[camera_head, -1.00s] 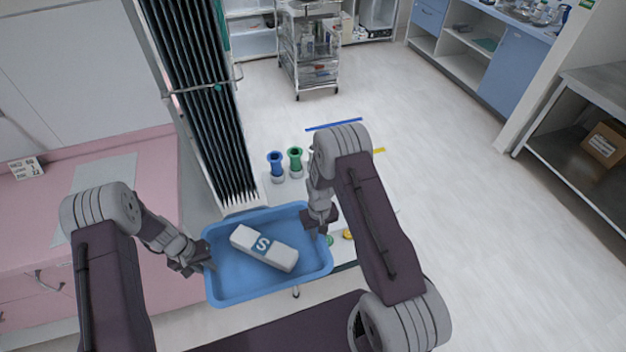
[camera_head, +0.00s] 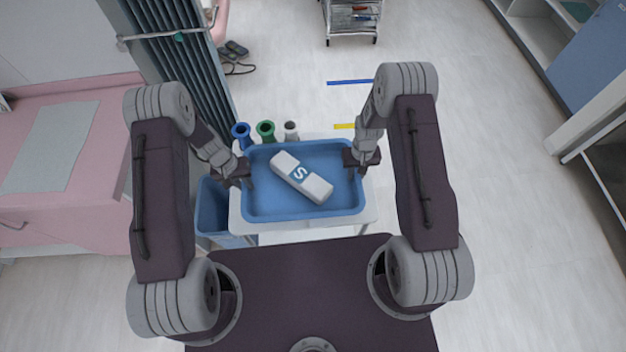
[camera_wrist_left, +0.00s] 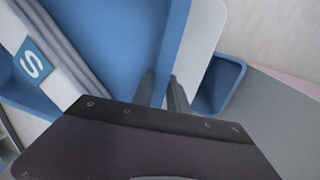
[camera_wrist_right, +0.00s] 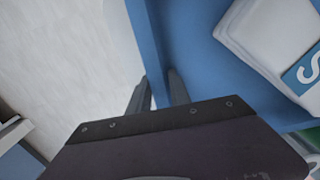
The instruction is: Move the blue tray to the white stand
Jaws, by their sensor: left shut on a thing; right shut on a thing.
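The blue tray (camera_head: 262,205) is in the middle of the head view and carries a white pack (camera_head: 316,188) with a blue "S" label. My left gripper (camera_head: 248,172) is shut on the tray's left wall, which also shows in the left wrist view (camera_wrist_left: 172,45). My right gripper (camera_head: 361,166) is shut on its right wall, seen in the right wrist view (camera_wrist_right: 150,50). A white stand (camera_head: 238,226) lies directly below the tray in the head view, its top showing around the tray. I cannot tell whether the tray touches it.
Blue, green and white-grey bottles (camera_head: 265,131) stand just behind the tray. A blue bin (camera_head: 211,208) is left of the stand. A pink couch (camera_head: 100,215) and dark folding curtain (camera_head: 185,70) are at left.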

